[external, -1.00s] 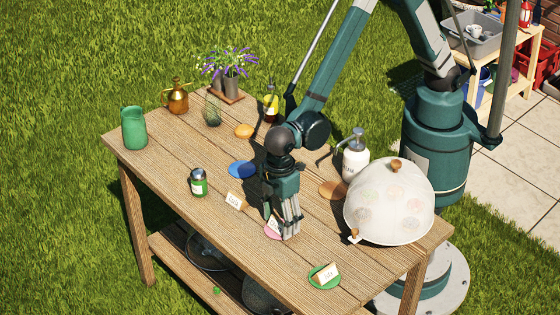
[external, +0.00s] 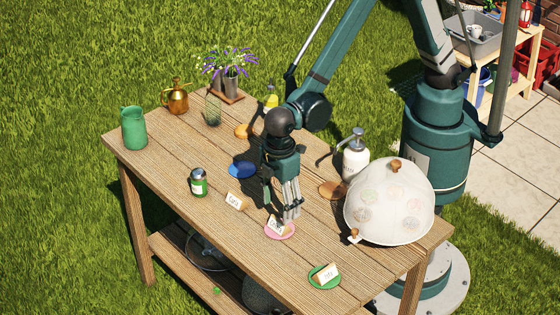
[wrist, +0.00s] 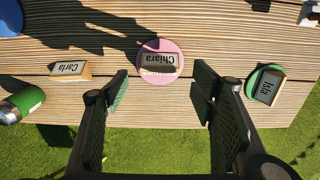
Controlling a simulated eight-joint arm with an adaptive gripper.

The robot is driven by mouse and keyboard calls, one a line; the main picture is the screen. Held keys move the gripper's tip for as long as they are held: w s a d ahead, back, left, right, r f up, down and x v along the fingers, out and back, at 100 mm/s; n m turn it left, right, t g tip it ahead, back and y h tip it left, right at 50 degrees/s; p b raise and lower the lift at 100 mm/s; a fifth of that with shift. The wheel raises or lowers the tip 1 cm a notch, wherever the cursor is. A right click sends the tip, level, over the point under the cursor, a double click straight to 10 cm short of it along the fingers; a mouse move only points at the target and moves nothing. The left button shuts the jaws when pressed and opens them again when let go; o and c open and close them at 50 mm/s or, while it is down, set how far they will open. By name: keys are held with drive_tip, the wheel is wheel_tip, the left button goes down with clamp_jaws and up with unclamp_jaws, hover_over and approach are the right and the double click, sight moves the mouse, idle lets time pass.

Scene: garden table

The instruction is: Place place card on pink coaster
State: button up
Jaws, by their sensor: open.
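The place card (external: 277,224) marked Chiara rests on the pink coaster (external: 289,234) near the table's front edge. The wrist view shows the card (wrist: 158,63) within the outline of the round pink coaster (wrist: 160,44). My gripper (external: 291,217) is above and just behind the coaster in the external view. In the wrist view its fingers (wrist: 162,86) are spread apart, with nothing held between them and the card ahead of the gap.
A Carla card (external: 235,202) stands on bare wood to the left. A blue coaster (external: 241,170), a green-labelled jar (external: 198,183) and a white domed cover (external: 389,208) are nearby.

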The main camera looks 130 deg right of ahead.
sight(279, 220)
drive_tip(key=shift+r, duration=2.95)
drive_tip(key=s+a+r+t, duration=0.2)
drive_tip(key=s+r+t, duration=0.1)
drive_tip(key=s+r, duration=1.25)
drive_tip(key=s+r+t, duration=0.1)
drive_tip(key=s+t, duration=0.1)
drive_tip(key=s, duration=0.7)
drive_tip(key=s+a+r+t, duration=0.1)
drive_tip(key=s+r+t, duration=0.1)
drive_tip(key=s, duration=0.6)
drive_tip(key=shift+s+r, duration=0.25)
drive_tip(key=shift+s, duration=0.1)
